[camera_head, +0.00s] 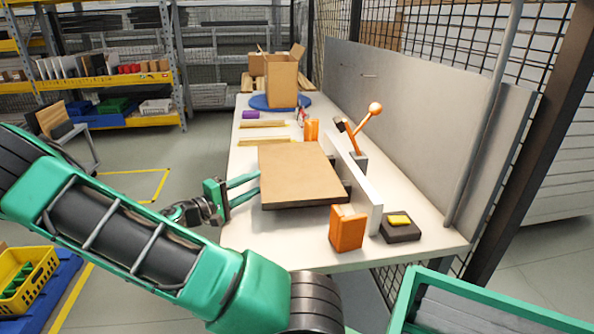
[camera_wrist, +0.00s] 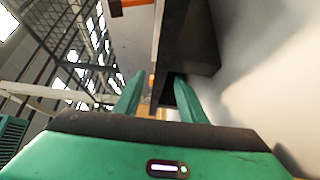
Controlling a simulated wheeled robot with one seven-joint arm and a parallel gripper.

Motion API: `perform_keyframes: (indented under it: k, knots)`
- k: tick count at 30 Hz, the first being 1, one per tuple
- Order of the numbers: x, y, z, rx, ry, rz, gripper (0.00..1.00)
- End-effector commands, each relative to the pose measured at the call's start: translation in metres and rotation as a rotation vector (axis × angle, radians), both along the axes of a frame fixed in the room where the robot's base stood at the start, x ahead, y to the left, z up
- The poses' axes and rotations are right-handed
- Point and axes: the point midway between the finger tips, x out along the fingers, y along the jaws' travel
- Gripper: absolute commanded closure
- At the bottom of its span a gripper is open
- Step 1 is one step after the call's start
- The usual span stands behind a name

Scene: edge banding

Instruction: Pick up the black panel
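A large rectangular slab lies on the white table. It has a brown top (camera_head: 298,170) and a black lower layer (camera_head: 300,202) along its front edge; I cannot tell whether these are one panel or two stacked pieces. My gripper (camera_head: 259,184) is at the slab's left edge, with its two green fingers apart and pointing at it. Contact cannot be told, and nothing is clamped.
An orange block (camera_head: 347,229), a black box with a yellow top (camera_head: 400,227) and an upright white strip (camera_head: 362,190) stand right of the slab. An orange-knobbed lever (camera_head: 374,110) and a cardboard box (camera_head: 282,80) are farther back. A grey wall panel (camera_head: 410,120) bounds the right side.

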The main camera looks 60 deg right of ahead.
Motion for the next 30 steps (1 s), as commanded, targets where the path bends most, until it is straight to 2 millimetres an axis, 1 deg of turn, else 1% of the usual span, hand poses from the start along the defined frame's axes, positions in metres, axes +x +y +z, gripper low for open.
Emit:
perform_keyframes:
  k: [9,12,17,24,27,30]
  knots:
    - [-0.010,-0.040,0.000,-0.002,0.003,-0.001,0.62]
    - [-0.012,-0.048,0.000,-0.002,0.003,0.001,0.62]
    - [-0.013,-0.057,0.000,-0.002,0.001,0.002,0.62]
    - [-0.018,-0.089,0.000,-0.002,0.001,0.000,0.62]
    - [-0.020,-0.099,0.000,-0.002,0.001,0.001,0.62]
    - [-0.021,-0.102,0.000,0.000,0.002,0.003,0.62]
